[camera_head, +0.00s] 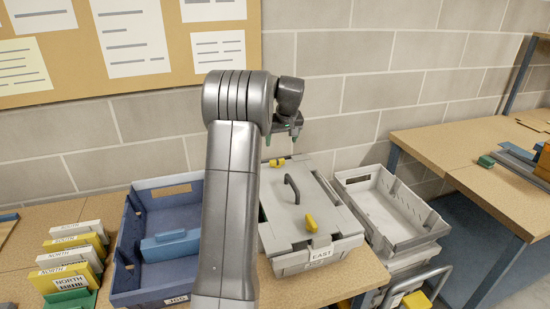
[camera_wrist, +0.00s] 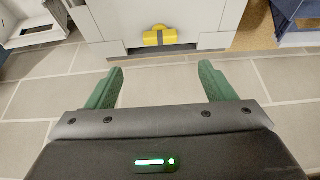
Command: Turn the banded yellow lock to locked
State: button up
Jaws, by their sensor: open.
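A grey lidded box (camera_head: 290,217) labelled EAST stands on the bench and carries two yellow locks. One lock (camera_head: 310,223) stands at the lid's front edge. The other lock (camera_head: 275,162) is at the back edge, near the wall. One yellow lock (camera_wrist: 160,37) also shows in the wrist view, on the edge of the box (camera_wrist: 202,18), beyond the fingertips. I cannot clearly tell which lock is banded. My gripper (camera_head: 283,136) is above the back of the box. Its green fingers (camera_wrist: 162,82) are open and empty, apart from the lock.
A dark handle (camera_head: 291,188) rises from the lid. A blue crate (camera_head: 128,245) stands left of the box, and a grey open crate (camera_head: 385,205) right. Brick wall (camera_head: 345,110) is close behind.

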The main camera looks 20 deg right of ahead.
aim_at(277, 160)
jog(key=p+x, duration=0.2)
jog(key=x, duration=0.9)
jog(key=shift+w+f, duration=0.1)
jog(key=shift+f, duration=0.3)
jog(key=shift+a, duration=0.1)
jog(key=c, duration=1.4)
